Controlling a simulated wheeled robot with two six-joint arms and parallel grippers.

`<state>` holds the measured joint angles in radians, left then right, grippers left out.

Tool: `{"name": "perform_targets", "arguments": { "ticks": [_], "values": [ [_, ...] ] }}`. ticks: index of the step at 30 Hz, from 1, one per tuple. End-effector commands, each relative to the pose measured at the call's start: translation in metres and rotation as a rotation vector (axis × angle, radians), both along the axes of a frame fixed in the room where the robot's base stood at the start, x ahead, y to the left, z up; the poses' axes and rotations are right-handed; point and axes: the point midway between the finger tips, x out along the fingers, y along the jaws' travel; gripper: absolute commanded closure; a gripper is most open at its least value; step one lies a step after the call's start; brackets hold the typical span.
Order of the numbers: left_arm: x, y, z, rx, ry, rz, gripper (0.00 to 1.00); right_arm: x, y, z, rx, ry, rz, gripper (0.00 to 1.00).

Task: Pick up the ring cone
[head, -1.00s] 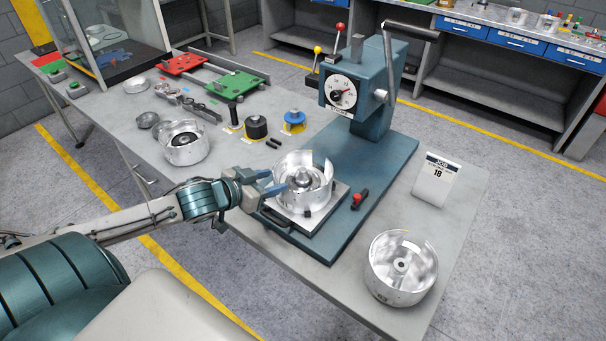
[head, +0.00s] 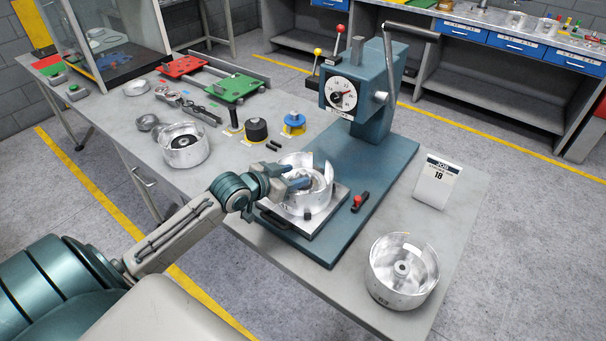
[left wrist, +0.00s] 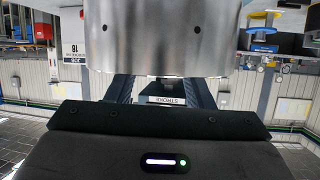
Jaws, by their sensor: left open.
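A silver open drum (head: 311,206) with a notched rim stands upright on the square pallet under the press. A silver cone-like part sits in its middle, now mostly hidden by my left gripper; I cannot tell for certain that it is the ring cone. My left gripper (head: 300,184) is open, its fingers over the drum's opening near that part. In the left wrist view the drum's wall (left wrist: 160,35) fills the upper middle, and the open fingers (left wrist: 162,88) pass partly behind it. Contact cannot be told. My right gripper is not in view.
The press (head: 366,95) with its dial and lever rises behind the drum. Another silver drum (head: 391,293) stands at the front right, and one (head: 181,158) at the left. A job card (head: 437,180) and a red-handled clamp (head: 359,202) are right of the pallet.

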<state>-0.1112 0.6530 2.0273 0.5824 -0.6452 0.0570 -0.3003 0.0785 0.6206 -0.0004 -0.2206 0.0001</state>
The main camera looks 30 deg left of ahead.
Motion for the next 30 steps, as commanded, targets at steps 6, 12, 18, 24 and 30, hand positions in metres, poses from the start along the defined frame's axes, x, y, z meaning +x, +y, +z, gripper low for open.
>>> {"name": "perform_targets", "arguments": {
  "ticks": [6, 12, 18, 24, 30],
  "values": [
    [0.016, -0.004, -0.007, -0.001, 0.0, 0.002, 0.52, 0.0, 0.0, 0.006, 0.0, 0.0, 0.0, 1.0],
    [0.018, -0.004, -0.008, 0.001, 0.001, 0.001, 0.52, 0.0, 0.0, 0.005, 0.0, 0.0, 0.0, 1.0],
    [0.018, -0.004, -0.008, 0.001, 0.001, 0.001, 0.76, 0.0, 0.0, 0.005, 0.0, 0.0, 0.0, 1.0],
    [0.018, -0.004, -0.008, 0.001, 0.001, 0.001, 1.0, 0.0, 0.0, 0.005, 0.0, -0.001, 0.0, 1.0],
    [0.018, -0.004, -0.008, 0.001, 0.001, 0.001, 1.0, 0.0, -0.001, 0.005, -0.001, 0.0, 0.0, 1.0]
  ]
}}
